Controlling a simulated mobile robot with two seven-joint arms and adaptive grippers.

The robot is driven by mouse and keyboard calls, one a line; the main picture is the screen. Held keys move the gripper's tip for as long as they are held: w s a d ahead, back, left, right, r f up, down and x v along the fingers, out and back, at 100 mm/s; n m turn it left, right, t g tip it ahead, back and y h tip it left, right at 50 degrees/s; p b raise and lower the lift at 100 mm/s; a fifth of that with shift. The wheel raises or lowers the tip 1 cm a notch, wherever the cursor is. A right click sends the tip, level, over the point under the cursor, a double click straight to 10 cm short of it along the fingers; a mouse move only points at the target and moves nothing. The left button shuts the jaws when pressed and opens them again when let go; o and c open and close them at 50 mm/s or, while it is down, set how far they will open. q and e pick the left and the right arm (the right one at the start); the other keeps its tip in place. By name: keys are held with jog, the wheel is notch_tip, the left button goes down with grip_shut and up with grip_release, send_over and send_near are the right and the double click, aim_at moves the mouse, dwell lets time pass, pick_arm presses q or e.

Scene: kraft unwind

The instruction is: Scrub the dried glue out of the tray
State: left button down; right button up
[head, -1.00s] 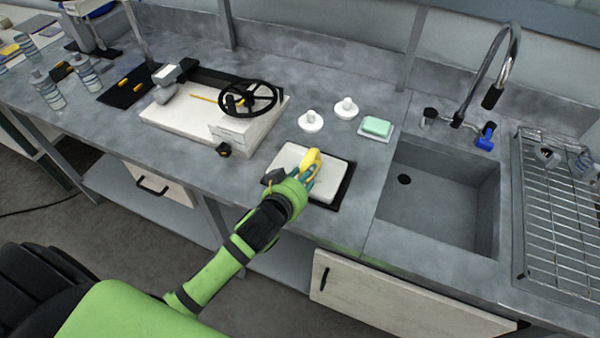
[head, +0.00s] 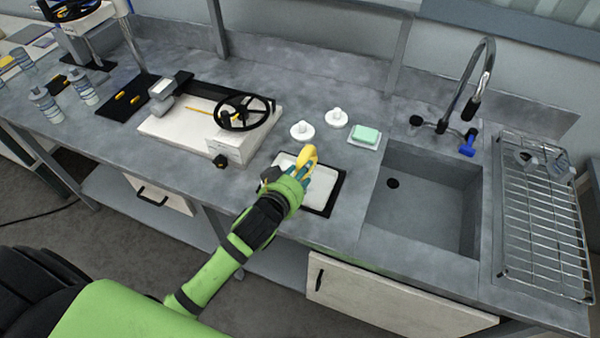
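The shallow white tray (head: 318,190) lies on a black mat (head: 339,190) near the counter's front edge, left of the sink. My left gripper (head: 300,170) is over the tray's back left part. It appears shut on a yellow tool (head: 308,156), which stands up between the teal fingers. The tool's lower end is hidden by the gripper, so I cannot tell whether it touches the tray. No glue can be made out at this size. My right gripper is not in view.
A green sponge on a white dish (head: 365,137) and two white knobbed pieces (head: 302,131) sit behind the tray. The sink (head: 425,205) and wire rack (head: 545,220) are to the right. A machine with a black handwheel (head: 244,112) stands to the left.

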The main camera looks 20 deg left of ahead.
aim_at(306, 157)
pick_arm(q)
jog(key=shift+r, duration=0.4)
jog(key=shift+r+p, duration=1.1)
jog(key=shift+r, duration=0.4)
jog(key=shift+w+f, duration=0.1)
